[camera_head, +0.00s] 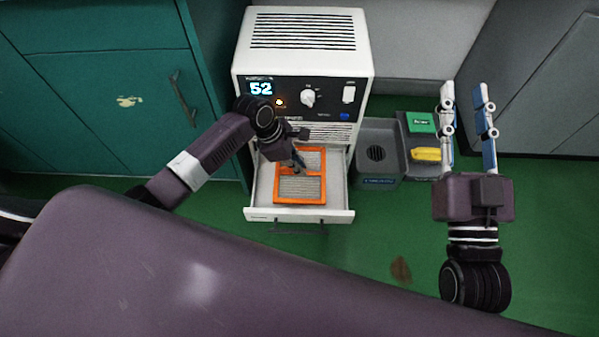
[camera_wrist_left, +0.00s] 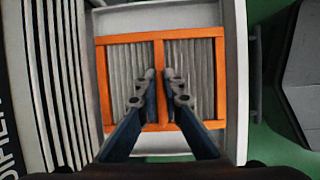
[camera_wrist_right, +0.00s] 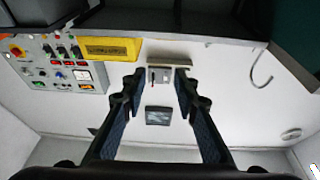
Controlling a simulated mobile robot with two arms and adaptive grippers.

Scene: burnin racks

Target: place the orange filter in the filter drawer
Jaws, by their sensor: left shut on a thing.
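The orange filter (camera_head: 316,198) is a square orange frame with grey pleats and a middle bar. It lies within the outline of the open white filter drawer (camera_head: 260,200), at the base of the white machine; I cannot tell whether it touches the drawer floor. My left gripper (camera_head: 298,163) is over it, shut on its middle bar. In the left wrist view the fingertips (camera_wrist_left: 160,88) pinch the bar (camera_wrist_left: 160,115) of the filter inside the drawer walls (camera_wrist_left: 235,90). My right gripper (camera_head: 466,95) is open and empty, raised at the right; it also shows in the right wrist view (camera_wrist_right: 160,85).
The white machine (camera_head: 303,30) has a lit display reading 52, a knob and switches. Right of the drawer stand a grey bin (camera_head: 380,137) and a tray with a green box (camera_head: 421,122) and a yellow item (camera_head: 426,155). Teal cabinets (camera_head: 110,90) stand at the left.

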